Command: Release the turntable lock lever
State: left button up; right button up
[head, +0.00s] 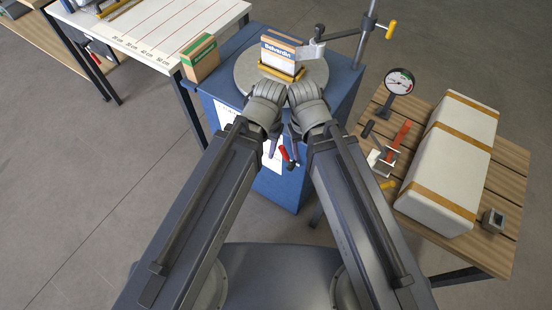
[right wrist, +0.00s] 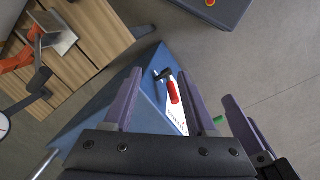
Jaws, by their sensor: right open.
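The lock lever (right wrist: 173,92) has a red handle and a dark pivot on the front of the blue turntable cabinet (head: 232,88). In the head view its red handle (head: 284,153) shows between my two grippers. The grey round turntable (head: 247,75) on top carries an upright box labelled Belvardi (head: 278,56). My right gripper (right wrist: 159,73) is open; in its wrist view the lever appears between its fingers, with no contact visible. My left gripper (head: 272,146) hangs close beside it on the left, its jaw opening unclear.
A green and brown box (head: 200,59) stands on the left of the cabinet, near a white marked table (head: 150,35). On the right, a slatted wooden table (head: 505,190) holds a large taped box (head: 450,155), a dial gauge (head: 399,82) and tools. A metal post (head: 366,30) rises behind the cabinet.

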aim_at(291, 167)
jog(key=k+j, duration=0.15)
jog(key=j, duration=0.25)
jog(key=k+j, duration=0.2)
jog(key=j, duration=0.2)
jog(key=k+j+u, duration=0.1)
jog(key=j, duration=0.25)
jog(key=k+j, duration=0.25)
jog(key=j, duration=0.15)
